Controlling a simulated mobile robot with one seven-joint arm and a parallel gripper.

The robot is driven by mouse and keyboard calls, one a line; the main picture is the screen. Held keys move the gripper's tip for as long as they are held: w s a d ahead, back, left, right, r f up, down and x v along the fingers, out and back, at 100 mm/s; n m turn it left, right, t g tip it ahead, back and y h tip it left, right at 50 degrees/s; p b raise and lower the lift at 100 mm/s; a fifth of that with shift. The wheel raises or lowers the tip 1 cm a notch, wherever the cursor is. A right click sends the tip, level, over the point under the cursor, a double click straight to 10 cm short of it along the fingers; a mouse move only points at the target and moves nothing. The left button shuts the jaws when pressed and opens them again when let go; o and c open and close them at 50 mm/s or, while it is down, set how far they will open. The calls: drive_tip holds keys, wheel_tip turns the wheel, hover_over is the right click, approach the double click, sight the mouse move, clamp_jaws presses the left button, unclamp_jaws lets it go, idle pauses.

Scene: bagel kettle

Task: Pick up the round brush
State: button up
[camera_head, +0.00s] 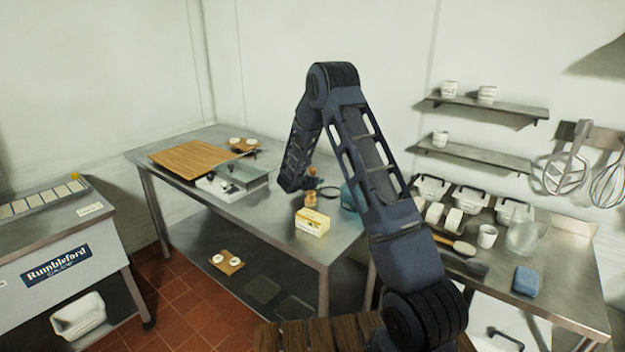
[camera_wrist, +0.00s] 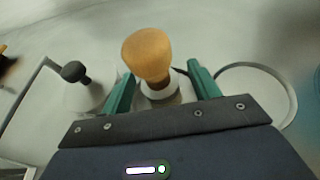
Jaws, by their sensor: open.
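The round brush (camera_wrist: 147,54) stands between the two green fingers of my gripper (camera_wrist: 161,84) in the wrist view. It has a rounded tan top and a pale collar below, and its lower end is hidden by the gripper body. The fingers are apart, and I cannot tell whether either touches it. In the head view, a small tan piece (camera_head: 311,198) that looks like the brush shows on the steel table (camera_head: 250,210), just beside the end of my arm. My fingers are hard to make out there.
A white item with a black knob (camera_wrist: 76,72) stands left of the brush, and a thin ring (camera_wrist: 281,76) lies at right. On the table are a yellow-and-white box (camera_head: 312,222), a teal item (camera_head: 349,197), a metal tray (camera_head: 243,176) and a wooden board (camera_head: 188,158).

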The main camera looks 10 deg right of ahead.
drive_tip(key=c, duration=1.1)
drive_tip(key=shift+o, duration=0.2)
drive_tip(key=shift+r, duration=0.1)
